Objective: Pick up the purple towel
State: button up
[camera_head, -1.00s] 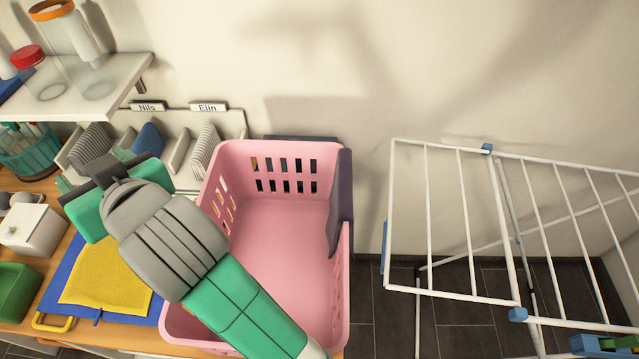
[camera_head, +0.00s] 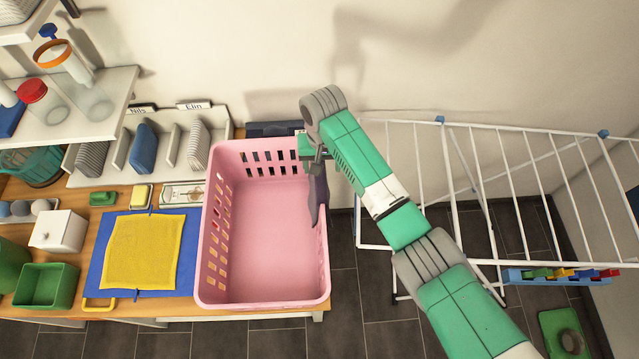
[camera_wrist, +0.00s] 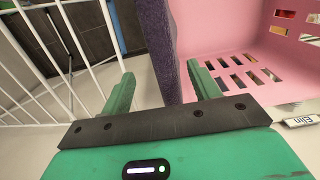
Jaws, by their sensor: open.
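The purple towel (camera_head: 317,196) is dark and hangs over the right wall of the pink basket (camera_head: 265,303). Part of it hangs inside the basket. In the wrist view the towel (camera_wrist: 157,40) shows as a dark purple strip seen edge-on. My gripper (camera_head: 312,158) is over the basket's right rim at the towel, partly hidden by my arm in the head view. In the wrist view my gripper (camera_wrist: 160,88) is open, with a green finger on each side of the towel's edge. I cannot tell whether either finger touches it.
A white drying rack (camera_head: 480,262) stands to the right of the basket, close to my arm. A yellow cloth (camera_head: 142,252) lies on a blue one (camera_head: 100,265) to the left. A shelf (camera_head: 75,130) with jars is at the upper left.

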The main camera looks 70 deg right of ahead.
jog(key=f, duration=0.5)
jog(key=shift+w+a, duration=0.1)
jog(key=shift+w, duration=0.2)
grip_shut()
